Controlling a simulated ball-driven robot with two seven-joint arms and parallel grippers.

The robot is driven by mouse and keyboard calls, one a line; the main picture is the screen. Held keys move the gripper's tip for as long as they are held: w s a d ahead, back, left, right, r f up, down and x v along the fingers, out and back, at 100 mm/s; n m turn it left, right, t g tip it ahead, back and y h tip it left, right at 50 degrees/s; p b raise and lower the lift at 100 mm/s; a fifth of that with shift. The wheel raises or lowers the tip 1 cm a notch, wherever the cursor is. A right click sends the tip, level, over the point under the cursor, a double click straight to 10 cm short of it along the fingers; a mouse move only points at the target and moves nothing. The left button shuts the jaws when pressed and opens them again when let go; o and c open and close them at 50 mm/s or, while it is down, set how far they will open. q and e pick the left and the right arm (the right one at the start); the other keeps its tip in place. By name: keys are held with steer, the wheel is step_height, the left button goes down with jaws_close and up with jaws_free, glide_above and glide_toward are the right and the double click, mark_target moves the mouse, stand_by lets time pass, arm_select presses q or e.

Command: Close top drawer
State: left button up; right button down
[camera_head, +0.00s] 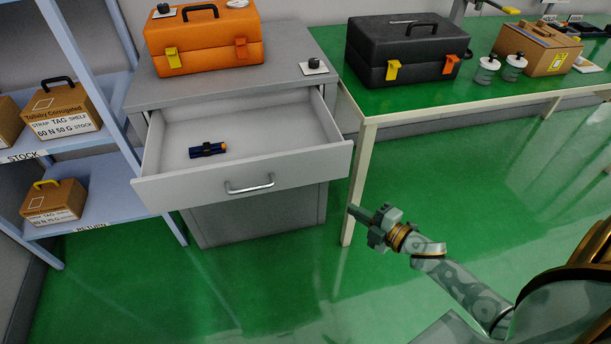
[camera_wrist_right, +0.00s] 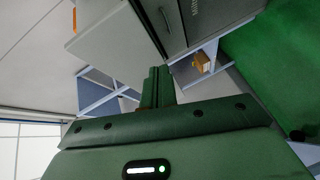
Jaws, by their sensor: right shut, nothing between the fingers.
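The top drawer (camera_head: 175,190) of the grey cabinet (camera_head: 200,88) is pulled well out. My left gripper is not in view.
An orange toolbox (camera_head: 205,45) stands on the cabinet. The green table (camera_head: 440,98) on the right bears a black toolbox (camera_head: 405,50), bottles and a box; its leg (camera_head: 357,185) stands near my right gripper. A blue shelf (camera_head: 95,190) with cartons is at left. Open floor lies in front.

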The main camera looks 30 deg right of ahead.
steer(key=a+r+n+y, duration=0.4)
steer(key=r+n, duration=0.1)
steer(key=b, duration=0.2)
glide_toward(290, 173)
steer(key=a, duration=0.4)
steer(key=shift+n+y, duration=0.3)
steer(key=shift+n, duration=0.1)
steer(key=w, duration=0.2)
steer(key=w+d+b, duration=0.1)
steer(key=w, duration=0.1)
steer(key=shift+w+f, duration=0.15)
steer(key=shift+f, duration=0.05)
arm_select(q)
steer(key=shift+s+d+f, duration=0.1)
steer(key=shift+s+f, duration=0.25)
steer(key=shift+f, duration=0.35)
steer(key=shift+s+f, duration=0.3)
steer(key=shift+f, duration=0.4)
arm_select(e)
steer(key=shift+w+d+r, duration=0.1)
steer(key=shift+w, duration=0.35)
